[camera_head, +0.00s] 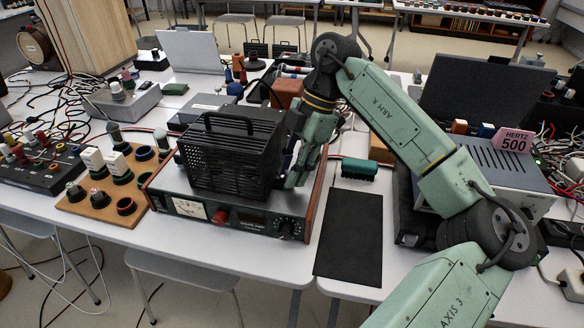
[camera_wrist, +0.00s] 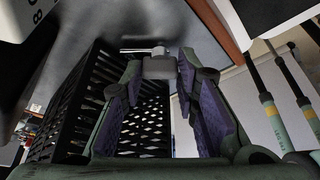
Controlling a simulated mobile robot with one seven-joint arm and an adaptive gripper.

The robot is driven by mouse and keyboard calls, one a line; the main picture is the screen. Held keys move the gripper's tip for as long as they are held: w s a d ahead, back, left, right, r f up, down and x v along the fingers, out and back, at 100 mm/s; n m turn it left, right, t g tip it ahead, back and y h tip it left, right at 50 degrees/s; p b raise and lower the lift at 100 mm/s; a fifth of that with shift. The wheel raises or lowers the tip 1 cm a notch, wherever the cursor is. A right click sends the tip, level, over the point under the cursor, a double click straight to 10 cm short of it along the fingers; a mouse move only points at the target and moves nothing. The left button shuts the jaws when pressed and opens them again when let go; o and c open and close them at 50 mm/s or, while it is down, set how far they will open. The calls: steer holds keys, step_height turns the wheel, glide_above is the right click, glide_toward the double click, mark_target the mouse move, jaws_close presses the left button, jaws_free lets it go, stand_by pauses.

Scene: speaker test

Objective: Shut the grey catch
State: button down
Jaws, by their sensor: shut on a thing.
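My gripper (camera_head: 294,178) points down at the right side of a black perforated box (camera_head: 222,155) with a top handle. In the wrist view, its two purple-padded fingers (camera_wrist: 160,70) are closed about a small grey catch (camera_wrist: 158,67). The catch lies between the fingertips, beside the black lattice wall of the box (camera_wrist: 75,100). A thin light bar shows just beyond the catch. In the head view the catch is hidden behind my fingers and the box. I cannot tell whether the catch is fully closed.
The box sits on a wood-sided amplifier (camera_head: 245,222). A board of round knobs (camera_head: 97,200) stands to the left. A black mat (camera_head: 350,235) lies clear to the right, with a green brush-like block (camera_head: 359,169) behind it. A grey instrument (camera_head: 500,165) stands further right.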

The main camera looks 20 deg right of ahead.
steer(key=c, duration=1.2)
jaws_free()
steer(key=shift+c, duration=0.2)
